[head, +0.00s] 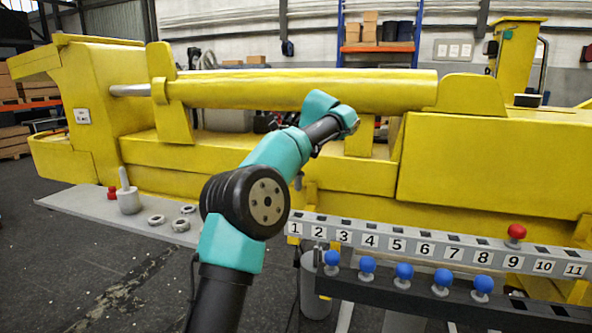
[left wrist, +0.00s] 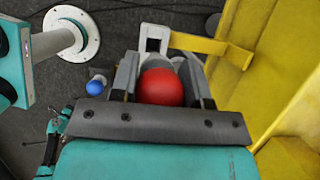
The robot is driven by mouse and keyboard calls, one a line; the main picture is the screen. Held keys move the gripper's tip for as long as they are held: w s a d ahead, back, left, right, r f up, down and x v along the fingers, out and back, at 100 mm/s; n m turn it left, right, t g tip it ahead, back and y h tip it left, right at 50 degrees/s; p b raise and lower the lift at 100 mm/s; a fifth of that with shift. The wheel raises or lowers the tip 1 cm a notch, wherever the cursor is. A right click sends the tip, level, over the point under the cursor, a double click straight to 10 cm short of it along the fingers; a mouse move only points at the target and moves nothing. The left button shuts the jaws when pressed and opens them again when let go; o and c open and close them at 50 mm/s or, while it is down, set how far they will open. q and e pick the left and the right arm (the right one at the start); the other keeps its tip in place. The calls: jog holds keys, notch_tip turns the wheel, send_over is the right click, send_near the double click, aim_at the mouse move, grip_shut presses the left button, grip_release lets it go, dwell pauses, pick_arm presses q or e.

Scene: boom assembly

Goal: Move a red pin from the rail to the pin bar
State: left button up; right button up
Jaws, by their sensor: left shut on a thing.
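My left gripper (left wrist: 158,78) is shut on a red pin; its round red head (left wrist: 160,87) sits between the two grey fingers in the left wrist view. The pin's shank is hidden below. In the head view my left arm crosses the middle and hides most of its gripper. A grey bar (head: 470,252) numbered 1 to 11 runs along the right. Another red pin (head: 516,231) stands upright on it near number 9. A dark bar (head: 455,299) in front carries several blue pins (head: 404,271). I cannot tell which bar is called the rail. My right gripper is not in view.
A large yellow boom (head: 300,90) and its yellow body fill the back. A grey plate (head: 75,205) at left holds a pale peg on a round base (head: 129,200), several metal rings (head: 181,225) and a small red part (head: 112,192). The floor at lower left is clear.

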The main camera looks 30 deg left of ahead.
pick_arm(q)
jog(key=shift+r, duration=2.1)
jog(key=shift+d, duration=0.1)
